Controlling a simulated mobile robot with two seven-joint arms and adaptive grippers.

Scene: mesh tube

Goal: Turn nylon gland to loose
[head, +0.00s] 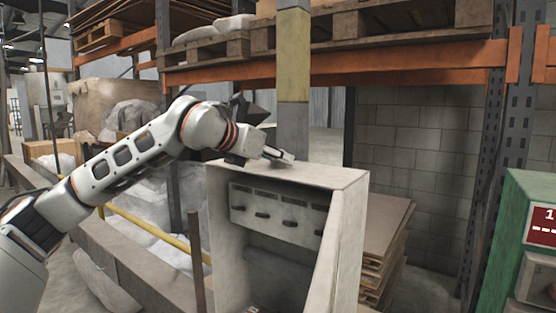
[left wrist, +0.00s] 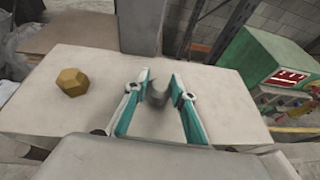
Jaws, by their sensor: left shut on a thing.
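The grey nylon gland (left wrist: 157,92) stands on the pale top of the metal enclosure (left wrist: 235,115) in the left wrist view. My left gripper (left wrist: 161,84) has its two teal-edged fingers on either side of the gland and is shut on it. In the head view my left gripper (head: 279,157) is at the top of the open-fronted enclosure (head: 345,178), and the gland cannot be made out there. A brass-coloured hexagonal gland (left wrist: 72,82) sits on the same top, to the left and apart from the fingers. My right gripper is in neither view.
A grey and yellow post (head: 293,85) rises right behind the enclosure. A green cabinet (head: 520,200) with a red display stands at the right. Stacked boards (head: 385,240) lie beside the enclosure. An orange rack beam (head: 400,60) with pallets is overhead.

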